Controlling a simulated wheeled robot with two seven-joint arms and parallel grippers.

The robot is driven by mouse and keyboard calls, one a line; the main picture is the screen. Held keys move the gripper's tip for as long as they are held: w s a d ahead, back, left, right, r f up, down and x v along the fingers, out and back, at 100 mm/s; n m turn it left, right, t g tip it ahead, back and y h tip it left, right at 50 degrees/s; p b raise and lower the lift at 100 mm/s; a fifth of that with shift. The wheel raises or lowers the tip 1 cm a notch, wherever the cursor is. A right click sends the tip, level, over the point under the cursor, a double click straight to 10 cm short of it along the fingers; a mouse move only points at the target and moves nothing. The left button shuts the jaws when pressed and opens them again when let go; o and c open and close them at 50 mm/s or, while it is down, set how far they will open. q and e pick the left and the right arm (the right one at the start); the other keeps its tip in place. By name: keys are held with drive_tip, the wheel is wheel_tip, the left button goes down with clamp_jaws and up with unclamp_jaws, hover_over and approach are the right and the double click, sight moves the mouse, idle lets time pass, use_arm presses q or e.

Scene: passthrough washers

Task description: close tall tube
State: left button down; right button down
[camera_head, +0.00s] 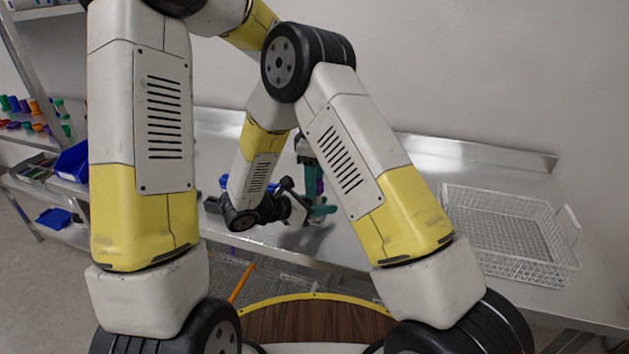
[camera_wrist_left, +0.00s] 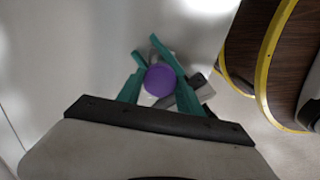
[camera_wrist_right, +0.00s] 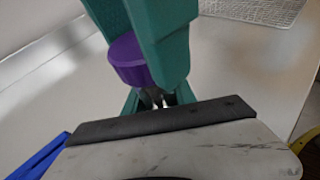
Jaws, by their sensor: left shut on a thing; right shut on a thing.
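A purple cap (camera_wrist_left: 159,80) sits between the teal fingers of my left gripper (camera_wrist_left: 156,92), seen from above in the left wrist view. My left gripper is shut on it and points down over the steel counter. The cap also shows in the right wrist view (camera_wrist_right: 127,62), just above my right gripper (camera_wrist_right: 156,98). My right gripper comes in from the side and is shut on the tube (camera_wrist_right: 152,97), just below the cap. The tube is mostly hidden by fingers. In the head view both grippers meet near the middle, with my right gripper (camera_head: 322,211) lower.
A white wire basket (camera_head: 512,235) stands on the counter (camera_head: 420,165) at the right. A blue object (camera_wrist_right: 40,157) lies at the lower left of the right wrist view. A shelf at the far left holds colored caps (camera_head: 35,108) and blue bins (camera_head: 72,162).

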use_arm(q)
drive_tip(key=m, duration=0.3)
drive_tip(key=shift+m, duration=0.3)
drive_tip(key=m, duration=0.4)
drive_tip(key=shift+m, duration=0.3)
drive_tip(key=m, duration=1.3)
drive_tip(key=shift+m, duration=0.3)
drive_tip(key=m, duration=1.3)
drive_tip(key=shift+m, duration=0.3)
drive_tip(key=c, duration=0.8)
unclamp_jaws()
